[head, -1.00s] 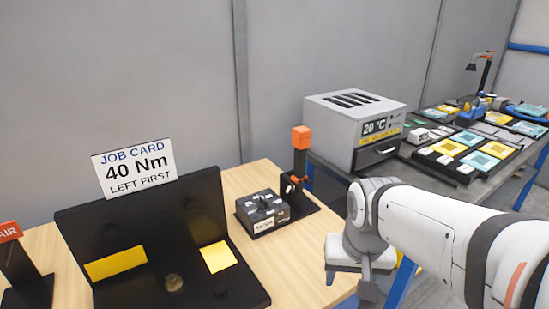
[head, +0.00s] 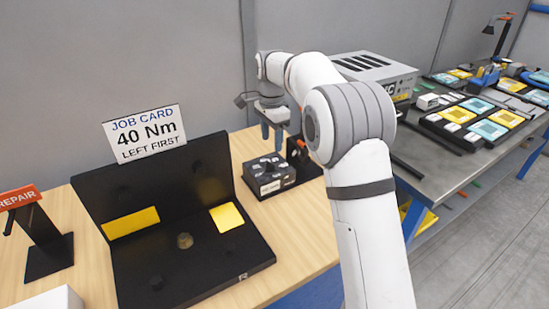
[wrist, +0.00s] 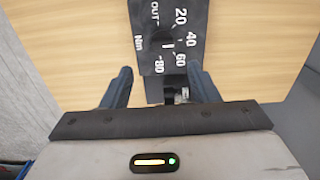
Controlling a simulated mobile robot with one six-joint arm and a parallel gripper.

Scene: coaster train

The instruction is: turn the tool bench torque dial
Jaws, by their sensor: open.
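The torque dial box (head: 270,173) is a small dark box on the wooden bench, to the right of the black stand. In the wrist view, its black face (wrist: 147,20) carries white marks 20, 40, 60, 80, "Nm" and "OUT". The dark dial (wrist: 160,40) is hard to make out against the face; a short white mark shows near the 40 and 60. My gripper (head: 274,132) is above the box, pointing down. In the wrist view my gripper (wrist: 162,82) is open and empty, its fingers apart, with the box face just ahead of them. The job card (head: 144,135) reads "40 Nm LEFT FIRST".
The black stand (head: 215,265) with yellow pads fills the bench's middle. A dark post base (head: 303,160) stands right behind the box, partly hidden by my arm. A "REPAIR" sign (head: 18,197) is at left.

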